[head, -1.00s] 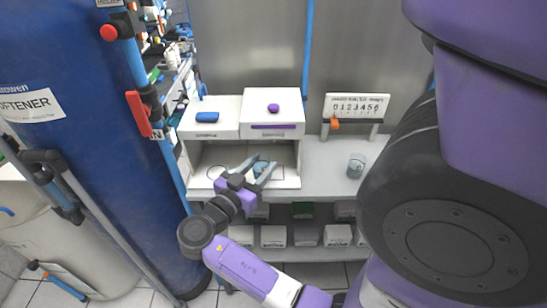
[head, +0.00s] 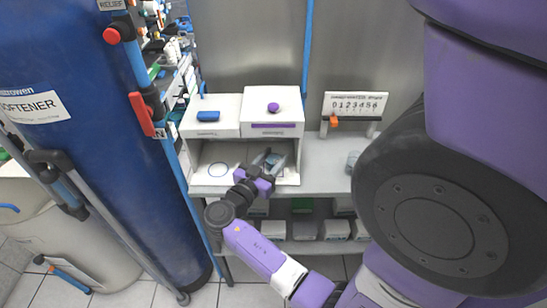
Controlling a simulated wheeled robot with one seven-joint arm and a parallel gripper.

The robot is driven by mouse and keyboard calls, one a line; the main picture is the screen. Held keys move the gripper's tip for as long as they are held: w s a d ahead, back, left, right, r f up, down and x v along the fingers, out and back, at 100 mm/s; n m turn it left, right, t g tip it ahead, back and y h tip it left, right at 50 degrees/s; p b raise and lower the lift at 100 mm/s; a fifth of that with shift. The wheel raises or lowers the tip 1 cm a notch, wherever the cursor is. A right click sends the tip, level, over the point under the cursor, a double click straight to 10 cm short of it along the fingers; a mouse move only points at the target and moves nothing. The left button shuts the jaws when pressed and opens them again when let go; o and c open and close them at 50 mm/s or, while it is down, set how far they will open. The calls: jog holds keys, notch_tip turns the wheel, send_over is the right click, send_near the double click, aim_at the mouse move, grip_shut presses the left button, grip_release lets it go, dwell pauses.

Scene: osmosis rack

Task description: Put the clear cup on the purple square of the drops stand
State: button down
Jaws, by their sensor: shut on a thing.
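My gripper (head: 270,160) is in front of the right half of the white stand (head: 222,132) on the counter. It is shut on a small clear bluish cup (head: 273,157), which is partly hidden between the fingers. The cup is at or just above the stand's lower shelf; I cannot tell whether it touches. The stand's right box carries a purple knob (head: 273,107) and a purple strip (head: 273,130); the left box carries a blue piece (head: 208,116). A blue ring mark (head: 217,170) shows on the left of the shelf. I cannot make out a purple square under my gripper.
Another clear cup (head: 352,162) stands on the counter at right, partly hidden by my arm. A white number board (head: 355,104) with an orange slider (head: 334,121) stands behind it. A large blue tank (head: 70,150) is at left. Boxes line the shelf below.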

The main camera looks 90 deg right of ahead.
jog(key=shift+f+b, duration=0.2)
jog(key=shift+b, duration=0.1)
jog(key=c, duration=0.8)
grip_release()
jog(key=shift+r, duration=0.1)
jog(key=shift+r+p, duration=0.2)
jog(key=shift+p, duration=0.15)
jog(key=b+v, duration=0.2)
jog(key=v, duration=1)
jog(key=shift+b, duration=0.4)
jog(key=shift+a+f, duration=0.1)
